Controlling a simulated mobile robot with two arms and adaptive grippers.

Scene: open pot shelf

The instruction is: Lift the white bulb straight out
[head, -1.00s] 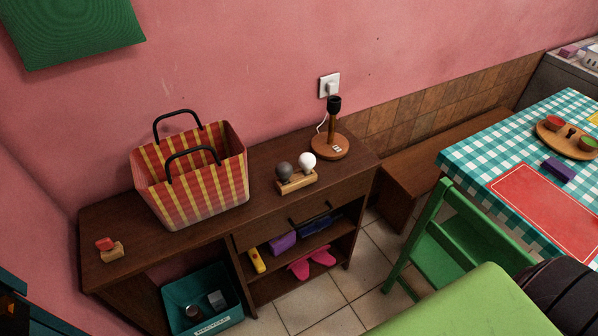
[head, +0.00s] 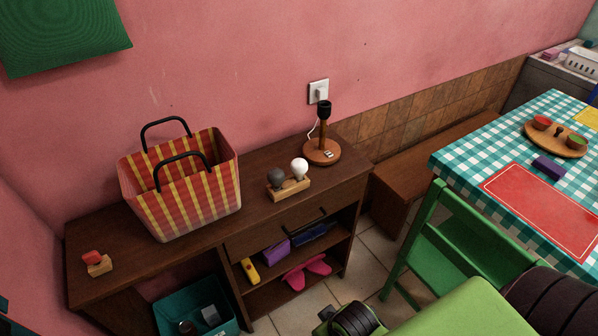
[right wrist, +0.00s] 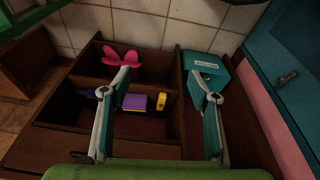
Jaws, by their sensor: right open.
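The white bulb (head: 299,168) stands upright in the right place of a small wooden holder (head: 288,191) on the dark wooden shelf unit. A dark grey bulb (head: 276,176) stands beside it on the left. The bases of both bulbs are hidden in the holder. My right gripper (right wrist: 169,88) is open, with its two fingers wide apart and nothing between them, in the right wrist view. Neither bulb shows in that view. In the head view only part of my right arm shows at the bottom, away from the bulb. My left gripper is not in view.
A wooden lamp (head: 322,148) with an empty black socket stands behind the holder to the right. A striped basket (head: 190,190) with black handles stands to the left. A green chair (head: 455,235) and a checked table (head: 470,150) are at the right. Space above the bulbs is clear.

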